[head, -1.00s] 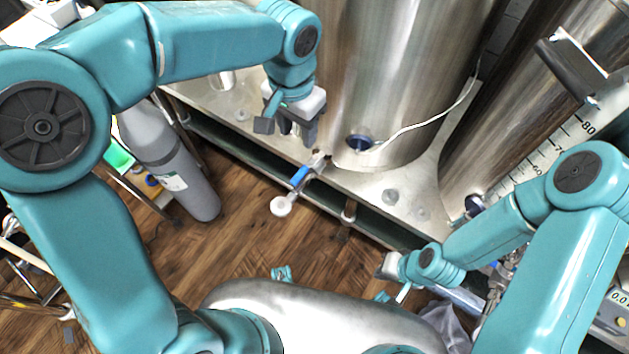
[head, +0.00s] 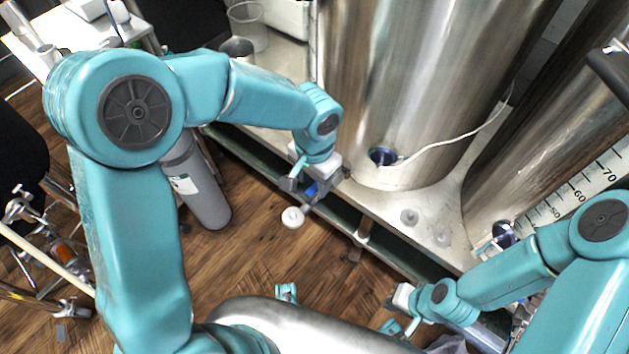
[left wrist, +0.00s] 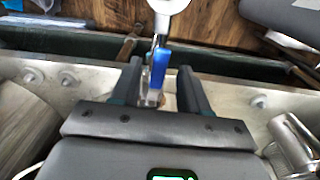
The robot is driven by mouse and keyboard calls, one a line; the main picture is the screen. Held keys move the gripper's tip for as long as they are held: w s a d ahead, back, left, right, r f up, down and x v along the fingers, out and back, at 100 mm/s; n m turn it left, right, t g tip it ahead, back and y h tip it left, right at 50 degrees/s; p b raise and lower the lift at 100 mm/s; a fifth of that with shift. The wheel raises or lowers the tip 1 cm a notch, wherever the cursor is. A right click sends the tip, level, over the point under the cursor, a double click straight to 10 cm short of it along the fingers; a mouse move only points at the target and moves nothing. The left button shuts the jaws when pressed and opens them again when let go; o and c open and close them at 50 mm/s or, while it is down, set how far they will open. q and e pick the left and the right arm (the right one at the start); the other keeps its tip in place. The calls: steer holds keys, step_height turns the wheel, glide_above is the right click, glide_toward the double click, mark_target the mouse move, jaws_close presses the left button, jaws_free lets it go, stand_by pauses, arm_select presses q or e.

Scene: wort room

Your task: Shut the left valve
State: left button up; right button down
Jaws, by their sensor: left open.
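In the left wrist view the blue handle (left wrist: 160,66) stands between the two open dark fingers of the left gripper (left wrist: 160,72), with a gap on either side. The valve's metal body behind it is partly hidden by the gripper. A white round end piece (head: 292,217) sticks out past the valve over the floor. My right gripper (head: 398,302) is low at the right, and its jaws cannot be made out.
The left steel tank (head: 415,70) stands on a metal platform (head: 385,205) with a green-edged front. A second tank (head: 545,130) with a valve (head: 503,232) stands at the right. A grey cylinder (head: 205,195) stands left of the valve. The wooden floor (head: 250,260) in front is clear.

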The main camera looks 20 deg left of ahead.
arm_select(q)
steer(key=shift+f, duration=0.3)
jaws_close()
